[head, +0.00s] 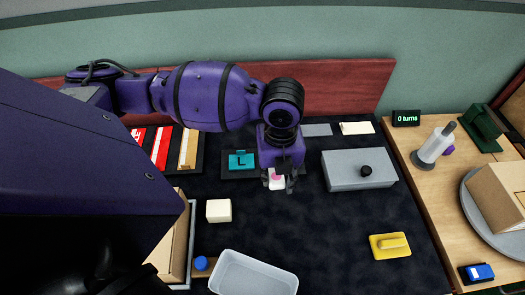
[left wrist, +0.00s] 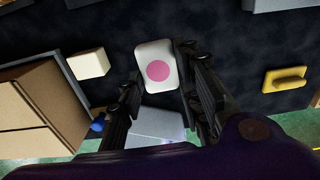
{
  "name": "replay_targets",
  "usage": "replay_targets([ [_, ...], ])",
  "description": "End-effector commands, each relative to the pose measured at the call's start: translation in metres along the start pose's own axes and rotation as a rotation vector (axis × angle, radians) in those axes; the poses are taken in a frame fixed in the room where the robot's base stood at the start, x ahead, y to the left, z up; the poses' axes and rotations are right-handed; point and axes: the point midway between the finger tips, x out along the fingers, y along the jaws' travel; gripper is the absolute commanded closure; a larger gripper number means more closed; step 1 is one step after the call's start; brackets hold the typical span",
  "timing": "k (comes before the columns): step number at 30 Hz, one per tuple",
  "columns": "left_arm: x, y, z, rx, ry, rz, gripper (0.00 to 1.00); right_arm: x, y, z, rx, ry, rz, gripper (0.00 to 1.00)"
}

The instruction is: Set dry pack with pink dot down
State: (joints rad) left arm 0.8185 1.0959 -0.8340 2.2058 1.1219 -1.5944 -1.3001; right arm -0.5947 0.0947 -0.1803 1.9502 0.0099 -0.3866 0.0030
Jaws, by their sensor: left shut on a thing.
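The dry pack with the pink dot (head: 276,182) is a small white block with a round pink spot on top. My left gripper (head: 281,180) is shut on it, over the dark mat (head: 300,225) in the head view. In the left wrist view the pack (left wrist: 148,52) sits between the two fingertips, its pink dot facing the camera. I cannot tell whether the pack touches the mat. My right gripper is not in view.
A plain white block (head: 219,210) lies left of the pack, and a teal piece marked L (head: 241,160) behind left. A grey tray (head: 253,275) and yellow block (head: 390,246) are in front. Mat between is clear.

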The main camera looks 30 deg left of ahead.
Motion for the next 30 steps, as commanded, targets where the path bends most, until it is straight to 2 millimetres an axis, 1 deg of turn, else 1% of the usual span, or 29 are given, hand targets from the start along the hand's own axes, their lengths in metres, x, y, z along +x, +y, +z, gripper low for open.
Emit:
replay_targets([
  [2, 0.002, -0.001, 0.002, 0.026, 0.0, 0.0, 0.86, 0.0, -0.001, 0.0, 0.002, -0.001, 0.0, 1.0],
  [5, 0.009, -0.008, 0.013, 0.035, 0.0, 0.0, 0.86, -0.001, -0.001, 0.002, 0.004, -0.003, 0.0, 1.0],
  [14, 0.042, -0.044, 0.075, 0.032, 0.001, 0.001, 0.86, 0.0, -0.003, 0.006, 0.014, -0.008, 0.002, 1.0],
  [15, 0.049, -0.049, 0.082, 0.032, 0.003, 0.003, 0.86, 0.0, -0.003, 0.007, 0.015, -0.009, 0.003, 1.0],
  [19, 0.075, -0.058, 0.099, 0.033, 0.004, 0.003, 0.86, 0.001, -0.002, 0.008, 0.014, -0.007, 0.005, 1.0],
  [22, 0.088, -0.064, 0.108, 0.034, 0.002, 0.002, 0.86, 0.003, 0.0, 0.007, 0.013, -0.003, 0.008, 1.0],
  [30, 0.103, -0.071, 0.12, 0.034, 0.001, 0.001, 0.86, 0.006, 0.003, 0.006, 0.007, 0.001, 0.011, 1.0],
])
